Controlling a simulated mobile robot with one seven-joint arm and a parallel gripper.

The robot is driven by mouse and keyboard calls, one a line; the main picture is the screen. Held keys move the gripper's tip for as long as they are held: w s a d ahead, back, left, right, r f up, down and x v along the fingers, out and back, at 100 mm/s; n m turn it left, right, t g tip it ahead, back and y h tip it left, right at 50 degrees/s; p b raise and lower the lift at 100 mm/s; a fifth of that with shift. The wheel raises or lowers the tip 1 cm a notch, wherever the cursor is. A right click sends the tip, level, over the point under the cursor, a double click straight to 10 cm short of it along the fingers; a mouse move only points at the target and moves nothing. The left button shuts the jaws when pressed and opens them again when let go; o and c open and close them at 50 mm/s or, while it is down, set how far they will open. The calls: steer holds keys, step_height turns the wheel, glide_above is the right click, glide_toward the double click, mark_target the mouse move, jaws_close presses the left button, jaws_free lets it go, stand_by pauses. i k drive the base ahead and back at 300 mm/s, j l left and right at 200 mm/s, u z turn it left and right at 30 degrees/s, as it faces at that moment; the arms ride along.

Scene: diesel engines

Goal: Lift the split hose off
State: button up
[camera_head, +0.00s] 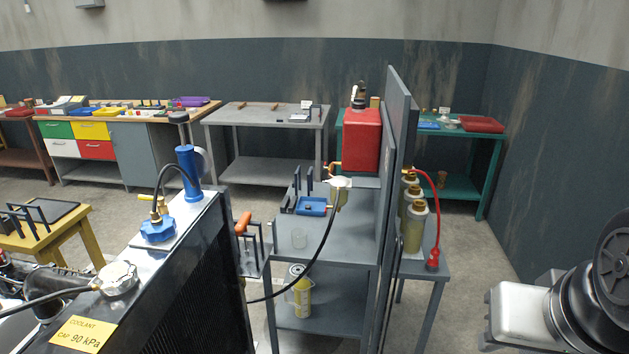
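I cannot tell which hose is the split one; no split shows. A thin black hose (322,238) arcs from a pale fitting at the grey stand down to behind the radiator. A short black hose (168,172) joins a blue cap (158,230) to a blue hand pump (188,173) on the radiator top (185,240). Another black hose (45,298) runs to the silver coolant cap (117,279) at lower left. A red hose (437,205) hangs behind the grey panel. My gripper is not in view.
A grey stand (345,245) with a red tank (362,140) and upright panel (398,130) stands mid-right. A yellow stand (75,240) is at left. Benches line the back wall. A black and light-grey machine part (565,305) fills the lower right.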

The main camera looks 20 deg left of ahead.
mark_target(45, 280)
steer(key=i+z, duration=0.1)
steer(key=z, duration=0.3)
steer(key=i+j+z, duration=0.1)
steer(key=z, duration=0.35)
steer(key=j+z, duration=0.1)
steer(key=z, duration=0.3)
steer(key=i+j+z, duration=0.15)
steer(key=z, duration=0.7)
steer(key=j+z, duration=0.15)
steer(key=z, duration=0.75)
steer(key=j+z, duration=0.15)
steer(key=z, duration=0.35)
steer(key=k+z, duration=0.1)
steer(key=z, duration=0.8)
steer(key=k+j+z, duration=0.1)
steer(key=z, duration=1.3)
steer(key=k+l+z, duration=0.1)
steer(key=z, duration=0.4)
steer(key=l+z, duration=0.15)
steer(key=z, duration=0.3)
steer(key=l+z, duration=0.1)
steer(key=z, duration=0.4)
steer(key=l+z, duration=0.15)
steer(key=z, duration=0.35)
steer(key=l+z, duration=0.15)
steer(key=z, duration=0.35)
steer(key=l+z, duration=0.1)
steer(key=z, duration=0.35)
